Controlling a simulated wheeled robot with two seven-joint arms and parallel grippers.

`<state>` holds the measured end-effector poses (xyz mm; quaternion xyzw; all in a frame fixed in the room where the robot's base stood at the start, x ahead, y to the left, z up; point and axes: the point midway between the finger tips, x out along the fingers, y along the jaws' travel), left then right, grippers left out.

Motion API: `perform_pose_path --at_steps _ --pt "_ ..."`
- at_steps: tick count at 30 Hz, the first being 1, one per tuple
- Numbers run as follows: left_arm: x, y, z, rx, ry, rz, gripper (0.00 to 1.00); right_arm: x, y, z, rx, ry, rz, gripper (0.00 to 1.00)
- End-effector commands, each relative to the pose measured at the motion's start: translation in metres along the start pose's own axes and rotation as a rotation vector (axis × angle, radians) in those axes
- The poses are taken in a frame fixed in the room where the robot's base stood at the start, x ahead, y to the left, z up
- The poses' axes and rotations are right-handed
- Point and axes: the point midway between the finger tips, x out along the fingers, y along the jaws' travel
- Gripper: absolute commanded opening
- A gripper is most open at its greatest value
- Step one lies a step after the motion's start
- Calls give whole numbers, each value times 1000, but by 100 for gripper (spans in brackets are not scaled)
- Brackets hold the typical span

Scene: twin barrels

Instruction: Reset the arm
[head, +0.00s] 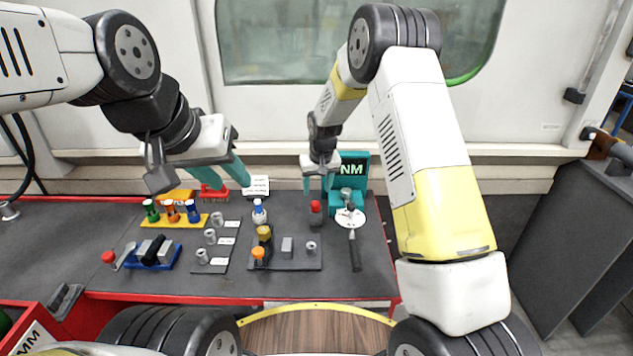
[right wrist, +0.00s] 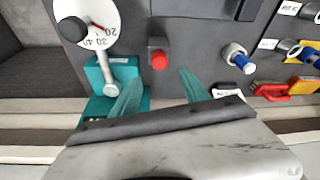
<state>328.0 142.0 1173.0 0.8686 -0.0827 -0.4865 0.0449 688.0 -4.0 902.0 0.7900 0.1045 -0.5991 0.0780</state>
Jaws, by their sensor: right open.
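My right gripper (head: 316,188) is open and empty, with its teal fingers pointing down over the back of the bench. In the right wrist view its two fingers (right wrist: 158,88) stand apart. A dark block with a red knob (right wrist: 159,57) shows beyond the fingertips, in line with the gap; it also shows in the head view (head: 315,209), below the gripper. My left gripper (head: 226,176) is raised at the back left of the bench. Its teal fingers appear apart, with nothing visible between them.
The dark bench (head: 355,285) has a red edge. A teal torque device with a round dial (head: 350,217) stands right of the red-knob block. A yellow rack (head: 175,218), a blue tray (head: 147,252) and small metal parts lie left. A grey cabinet (head: 575,240) stands at right.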

Motion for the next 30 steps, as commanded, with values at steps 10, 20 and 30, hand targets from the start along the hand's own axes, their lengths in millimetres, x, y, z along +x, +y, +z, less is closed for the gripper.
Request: perform_pose_path --at_steps 10,20,30 --pt "0 0 0 0 0 0 36 -6 2 0 4 3 -1 53" --pt "0 0 0 0 0 0 36 -127 30 22 74 65 -32 53" --pt "0 0 0 0 0 0 36 -256 51 96 139 143 -66 53"
